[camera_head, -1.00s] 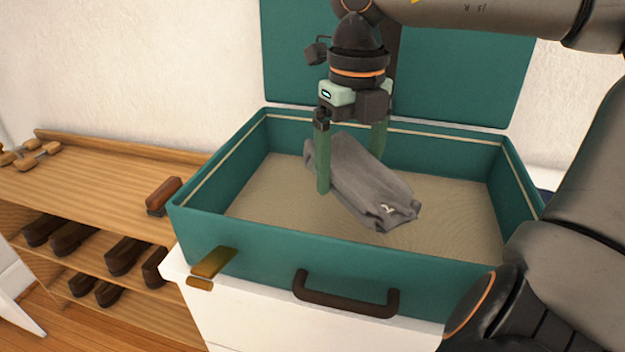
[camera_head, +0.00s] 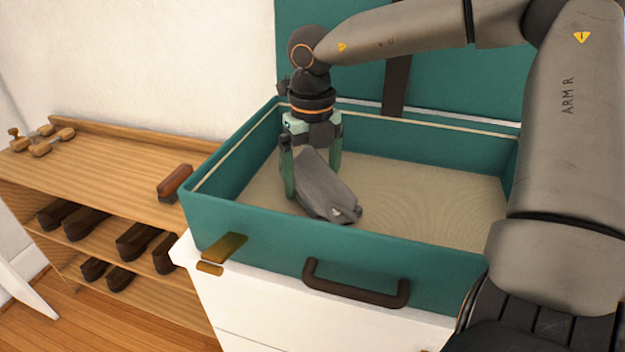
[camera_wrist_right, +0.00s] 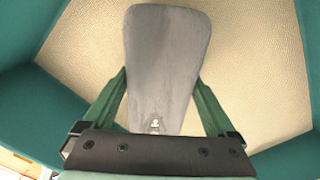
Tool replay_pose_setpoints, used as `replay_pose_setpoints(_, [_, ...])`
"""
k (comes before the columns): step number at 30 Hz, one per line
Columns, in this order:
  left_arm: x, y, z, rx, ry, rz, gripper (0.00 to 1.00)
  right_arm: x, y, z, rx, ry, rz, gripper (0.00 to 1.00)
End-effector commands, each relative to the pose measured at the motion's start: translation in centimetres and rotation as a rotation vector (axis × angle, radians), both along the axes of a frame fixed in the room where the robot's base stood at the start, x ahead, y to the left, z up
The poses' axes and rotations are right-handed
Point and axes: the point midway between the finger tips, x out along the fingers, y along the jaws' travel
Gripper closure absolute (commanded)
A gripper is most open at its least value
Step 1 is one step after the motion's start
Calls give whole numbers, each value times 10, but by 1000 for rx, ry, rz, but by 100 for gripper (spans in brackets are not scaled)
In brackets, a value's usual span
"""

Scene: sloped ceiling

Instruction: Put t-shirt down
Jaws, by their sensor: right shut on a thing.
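The t-shirt is a grey folded bundle (camera_head: 325,187) with a small pale mark at one end. My right gripper (camera_head: 311,178) points down inside the open green suitcase (camera_head: 340,245) and is shut on the t-shirt, one green finger on each side. The t-shirt is low in the left part of the suitcase, close to the beige lining; I cannot tell whether it touches. In the right wrist view the t-shirt (camera_wrist_right: 165,65) lies between the two fingers (camera_wrist_right: 160,100), with the lining behind it. My left gripper is not in view.
The suitcase stands on a white cabinet (camera_head: 235,305), its lid (camera_head: 440,75) raised at the back. The lining (camera_head: 430,195) is bare to the right. A wooden shoe rack (camera_head: 100,175) with several dark shoes and a brush (camera_head: 174,183) stands at left.

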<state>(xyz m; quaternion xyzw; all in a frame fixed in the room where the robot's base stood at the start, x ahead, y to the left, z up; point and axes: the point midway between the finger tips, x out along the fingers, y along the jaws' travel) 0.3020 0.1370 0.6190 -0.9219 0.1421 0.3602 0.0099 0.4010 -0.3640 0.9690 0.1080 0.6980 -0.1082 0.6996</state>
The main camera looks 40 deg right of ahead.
Motion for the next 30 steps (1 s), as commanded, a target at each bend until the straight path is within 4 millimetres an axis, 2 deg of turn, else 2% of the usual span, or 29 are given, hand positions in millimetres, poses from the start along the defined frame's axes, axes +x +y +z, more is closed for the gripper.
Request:
replay_pose_setpoints(1, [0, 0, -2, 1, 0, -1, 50, -1, 0, -11, 0, 4, 1, 73])
replay_pose_setpoints(3, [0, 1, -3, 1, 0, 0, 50, -1, 0, -19, 1, 3, 0, 73])
replay_pose_setpoints(10, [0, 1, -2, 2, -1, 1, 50, -1, 0, -20, 0, 1, -1, 73])
replay_pose_setpoints(15, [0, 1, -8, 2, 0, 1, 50, -1, 0, -26, 0, 1, -1, 73])
replay_pose_setpoints(16, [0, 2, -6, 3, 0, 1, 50, -1, 0, -24, 0, 1, -1, 5])
replay_pose_setpoints(18, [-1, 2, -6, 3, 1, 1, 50, -1, 0, -24, 1, 2, -1, 0])
replay_pose_setpoints(26, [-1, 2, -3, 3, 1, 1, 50, -1, 0, -21, 1, 2, -1, 0])
replay_pose_setpoints(30, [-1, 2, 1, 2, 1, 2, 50, 0, 0, -7, -1, -4, -1, 0])
